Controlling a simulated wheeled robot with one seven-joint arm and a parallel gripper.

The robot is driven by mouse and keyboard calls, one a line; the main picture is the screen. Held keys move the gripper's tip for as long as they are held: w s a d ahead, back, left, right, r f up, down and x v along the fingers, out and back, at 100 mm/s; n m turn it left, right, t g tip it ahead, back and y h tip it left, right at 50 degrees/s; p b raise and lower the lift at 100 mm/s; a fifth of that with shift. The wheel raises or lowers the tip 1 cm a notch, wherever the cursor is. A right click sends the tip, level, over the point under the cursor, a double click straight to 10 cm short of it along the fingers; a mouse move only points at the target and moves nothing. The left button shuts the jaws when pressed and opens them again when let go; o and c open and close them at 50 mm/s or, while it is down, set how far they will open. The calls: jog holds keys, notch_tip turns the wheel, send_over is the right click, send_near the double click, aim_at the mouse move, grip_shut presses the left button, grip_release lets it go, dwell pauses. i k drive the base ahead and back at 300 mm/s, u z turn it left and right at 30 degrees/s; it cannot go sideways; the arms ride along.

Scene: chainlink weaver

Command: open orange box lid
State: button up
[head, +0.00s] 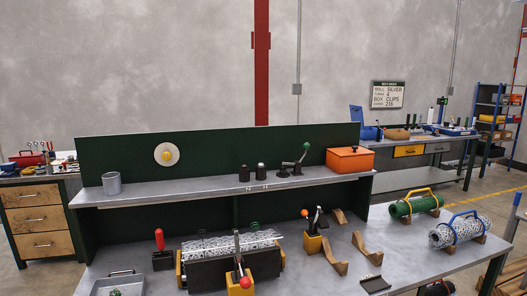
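The orange box (350,163) stands at the right end of the grey shelf, against the dark green back panel. Its lid (343,151) lies flat on top and looks closed, with a small dark knob on it. The inside of the box is hidden. My gripper is not seen in the head view, and nothing touches the box.
A green-handled lever tool (297,162) and dark cylinders (261,172) stand left of the box on the shelf (200,188). Below are a red-knobbed fixture (240,282), wooden cradles (336,254) and wire rolls (460,232). The shelf is bare between the metal cup (112,184) and the cylinders.

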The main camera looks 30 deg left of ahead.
aim_at(355, 150)
jog(key=z, duration=0.15)
jog(key=i, duration=2.15)
jog(key=u, duration=2.6)
